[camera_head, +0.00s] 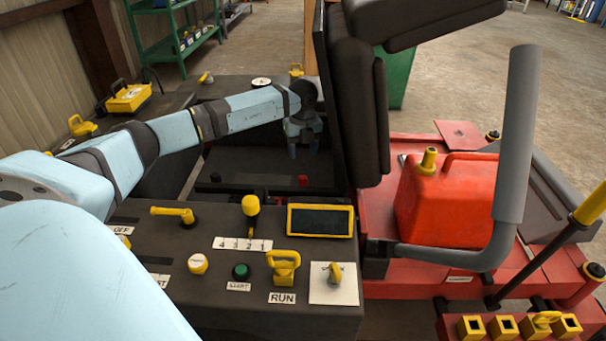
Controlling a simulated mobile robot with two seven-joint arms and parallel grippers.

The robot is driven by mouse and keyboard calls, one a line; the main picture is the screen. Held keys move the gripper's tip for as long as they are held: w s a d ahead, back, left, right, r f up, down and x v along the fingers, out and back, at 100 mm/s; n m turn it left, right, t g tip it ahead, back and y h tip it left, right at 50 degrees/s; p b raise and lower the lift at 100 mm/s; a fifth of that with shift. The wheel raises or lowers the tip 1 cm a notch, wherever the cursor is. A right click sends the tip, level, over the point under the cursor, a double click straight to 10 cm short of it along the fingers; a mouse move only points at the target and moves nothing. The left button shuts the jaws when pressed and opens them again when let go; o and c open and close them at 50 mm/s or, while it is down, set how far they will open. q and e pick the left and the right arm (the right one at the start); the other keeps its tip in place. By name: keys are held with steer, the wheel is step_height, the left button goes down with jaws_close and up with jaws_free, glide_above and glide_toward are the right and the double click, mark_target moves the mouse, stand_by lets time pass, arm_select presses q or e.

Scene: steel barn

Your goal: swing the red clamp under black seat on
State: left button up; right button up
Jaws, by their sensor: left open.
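The black seat (362,115) stands tipped up at the centre, its backrest piece (425,18) at the top. To its left is a dark open bay (240,172). A small red piece (303,181), which looks like the red clamp, sits low in this bay beside the seat. It is too small to tell how it is turned. My left gripper (304,151) hangs above the red piece with its fingers pointing down. It is open and apart from the red piece, with nothing seen between its fingers. My right gripper is not in view.
A dark control panel (190,300) with yellow levers, a green button (241,271) and a small screen (320,220) lies in front of the bay. A red fuel can (440,205) and a grey bar (515,140) stand to the right. The seat closely borders my gripper's right side.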

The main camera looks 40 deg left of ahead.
mark_target(303, 177)
arm_select(q)
step_height(303, 177, down, 6)
steer(key=shift+f+b, duration=0.25)
steer(key=shift+b, duration=0.8)
step_height(303, 177, down, 4)
steer(key=shift+r+b, duration=0.2)
steer(key=shift+b, duration=0.5)
steer(key=shift+f, duration=0.45)
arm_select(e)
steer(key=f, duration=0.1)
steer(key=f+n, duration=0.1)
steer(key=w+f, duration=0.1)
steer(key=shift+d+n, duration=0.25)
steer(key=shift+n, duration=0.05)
arm_select(q)
jaws_close()
